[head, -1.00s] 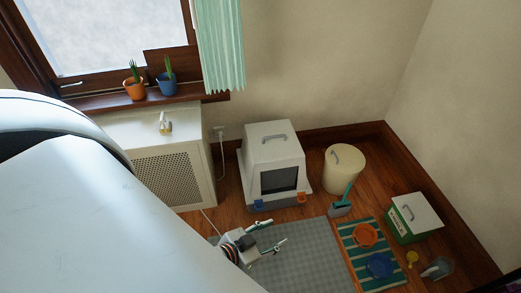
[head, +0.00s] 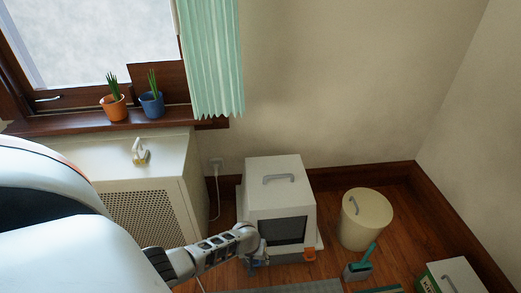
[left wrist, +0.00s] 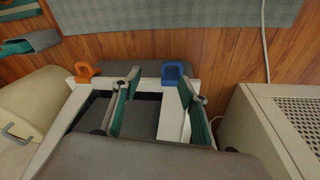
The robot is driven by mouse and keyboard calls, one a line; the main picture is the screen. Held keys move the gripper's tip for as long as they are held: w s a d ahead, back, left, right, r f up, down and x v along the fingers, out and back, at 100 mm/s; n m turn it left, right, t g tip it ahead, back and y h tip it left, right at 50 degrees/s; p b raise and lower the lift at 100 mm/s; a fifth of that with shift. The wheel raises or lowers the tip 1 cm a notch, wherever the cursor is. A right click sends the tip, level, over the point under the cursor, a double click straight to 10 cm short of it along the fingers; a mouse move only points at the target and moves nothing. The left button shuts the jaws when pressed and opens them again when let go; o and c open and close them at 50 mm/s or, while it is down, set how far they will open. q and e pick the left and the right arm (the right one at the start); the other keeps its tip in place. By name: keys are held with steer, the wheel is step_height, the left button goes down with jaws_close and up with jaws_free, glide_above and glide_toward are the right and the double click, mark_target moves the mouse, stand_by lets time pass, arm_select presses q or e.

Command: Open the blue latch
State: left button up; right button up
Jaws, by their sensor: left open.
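The blue latch (left wrist: 176,72) is on the front lower edge of the white hooded litter box (head: 278,208). In the left wrist view it lies just beyond the tip of my right-hand finger. In the head view it is mostly hidden by my left gripper (head: 256,260), which is at the box's front left. The left gripper is open, with its two green-padded fingers (left wrist: 158,84) apart and nothing between them. I cannot tell whether a finger touches the latch. The orange latch (left wrist: 86,72) is on the same edge, farther from the fingers. My right gripper is out of view.
A cream bin (head: 365,220) stands right of the litter box, with a teal scoop (head: 361,264) before it. The white radiator cover (head: 150,207) is at the left, with a power cable (head: 217,190) beside it. A grey mat (left wrist: 190,17) lies in front.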

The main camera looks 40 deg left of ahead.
arm_select(q)
steer(key=a+f+n+g, duration=0.1)
steer(key=w+a+f+n+g+b, duration=0.1)
steer(key=n, duration=0.1)
steer(key=shift+a+f+g, duration=0.1)
steer(key=shift+a+g, duration=0.2)
steer(key=shift+a, duration=0.1)
steer(key=shift+f+b, duration=0.1)
steer(key=shift+b, duration=0.2)
steer(key=f+b, duration=0.1)
steer(key=f, duration=0.1)
steer(key=f+b, duration=0.3)
steer(key=f, duration=0.2)
steer(key=shift+s, duration=0.35)
steer(key=shift+w+f+b, duration=0.25)
steer(key=shift+b, duration=0.2)
steer(key=shift+w+r, duration=0.1)
steer(key=shift+w, duration=0.15)
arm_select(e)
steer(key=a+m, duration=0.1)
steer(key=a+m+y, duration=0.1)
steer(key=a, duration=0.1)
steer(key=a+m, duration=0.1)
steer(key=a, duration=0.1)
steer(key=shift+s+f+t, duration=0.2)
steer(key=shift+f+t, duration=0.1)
arm_select(q)
steer(key=c, duration=0.8)
